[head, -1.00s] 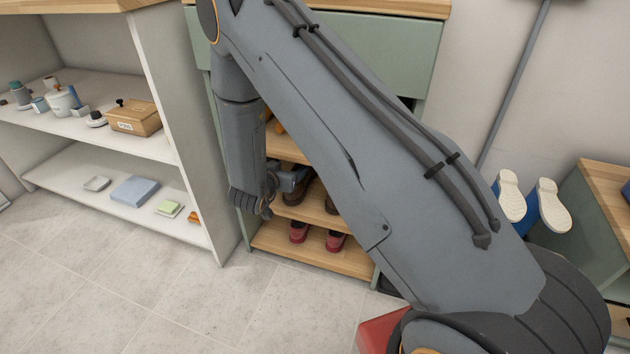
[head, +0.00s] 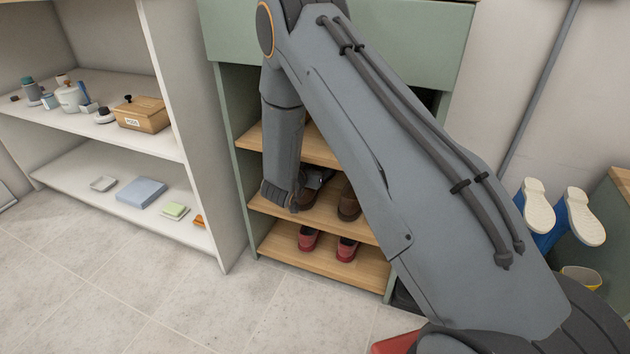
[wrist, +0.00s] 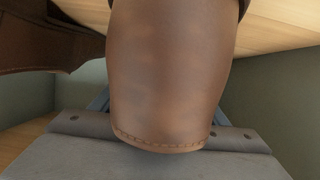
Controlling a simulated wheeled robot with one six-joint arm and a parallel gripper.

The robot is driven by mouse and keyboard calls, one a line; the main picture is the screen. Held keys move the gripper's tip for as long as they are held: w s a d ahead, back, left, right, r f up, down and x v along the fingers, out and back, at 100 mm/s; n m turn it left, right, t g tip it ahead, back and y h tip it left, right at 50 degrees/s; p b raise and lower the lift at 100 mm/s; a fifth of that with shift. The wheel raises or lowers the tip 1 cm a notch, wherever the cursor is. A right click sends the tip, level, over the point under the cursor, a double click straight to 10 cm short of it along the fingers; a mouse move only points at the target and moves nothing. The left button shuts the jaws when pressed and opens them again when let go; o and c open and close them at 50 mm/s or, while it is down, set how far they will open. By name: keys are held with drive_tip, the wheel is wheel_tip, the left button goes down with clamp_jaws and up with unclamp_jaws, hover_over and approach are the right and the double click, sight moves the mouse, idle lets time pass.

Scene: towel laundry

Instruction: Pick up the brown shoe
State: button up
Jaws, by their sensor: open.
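A brown shoe (head: 307,196) stands on the middle shelf, partly hidden by my gripper (head: 312,184). A second brown shoe (head: 349,204) stands just to its right on the same shelf. In the wrist view, a brown leather shoe (wrist: 172,75) with a stitched edge fills the middle, very close to the camera. My gripper is open at this shoe, with its grey body across the bottom. The shoe hides most of the fingers, and I cannot tell whether they touch it. Another brown leather part (wrist: 45,40) shows at the left.
Red shoes (head: 308,238) stand on the bottom wooden shelf (head: 285,250). A wooden shelf (head: 320,150) lies above the brown shoes. A white shelf unit (head: 190,130) with several small items is at left. Blue boots (head: 545,215) hang at right.

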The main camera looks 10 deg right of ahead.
drive_tip(key=shift+w, duration=0.15)
drive_tip(key=shift+c, duration=0.4)
drive_tip(key=c, duration=1.3)
drive_tip(key=shift+r, duration=0.15)
